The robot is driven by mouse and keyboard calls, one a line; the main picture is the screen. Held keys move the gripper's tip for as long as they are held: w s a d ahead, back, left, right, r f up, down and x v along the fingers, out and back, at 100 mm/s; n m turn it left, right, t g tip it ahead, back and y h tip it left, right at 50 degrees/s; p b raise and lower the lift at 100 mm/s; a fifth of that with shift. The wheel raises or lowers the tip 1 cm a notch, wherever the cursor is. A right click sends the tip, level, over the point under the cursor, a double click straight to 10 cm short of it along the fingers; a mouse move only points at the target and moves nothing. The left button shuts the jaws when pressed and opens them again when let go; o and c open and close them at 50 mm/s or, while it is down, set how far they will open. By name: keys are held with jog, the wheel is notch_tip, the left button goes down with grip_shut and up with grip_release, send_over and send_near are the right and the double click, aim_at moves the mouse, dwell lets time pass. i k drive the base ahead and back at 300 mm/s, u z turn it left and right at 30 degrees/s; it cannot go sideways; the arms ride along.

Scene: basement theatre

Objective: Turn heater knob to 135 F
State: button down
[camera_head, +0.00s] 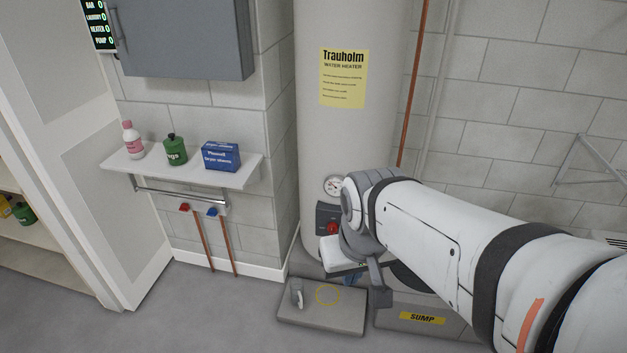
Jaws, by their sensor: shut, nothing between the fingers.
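The red heater knob (332,229) sits on a dark control box (323,215) low on the front of the white water heater (340,135). A round gauge (333,186) is just above the box. The knob's scale and pointer are too small to read. My gripper (376,284) is to the right of and below the knob, partly hidden by my wrist. It is shut and empty, and looks apart from the knob.
A shelf (181,167) with bottles and a blue box is at left, above red and blue valves. Floor at front left is clear.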

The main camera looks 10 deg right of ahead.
aim_at(332, 227)
jog(key=z, duration=0.25)
jog(key=i, duration=1)
jog(key=u, duration=0.1)
jog(key=k, duration=1.25)
jog(key=z, duration=0.85)
jog(key=i, duration=1.2)
jog(key=z, duration=0.05)
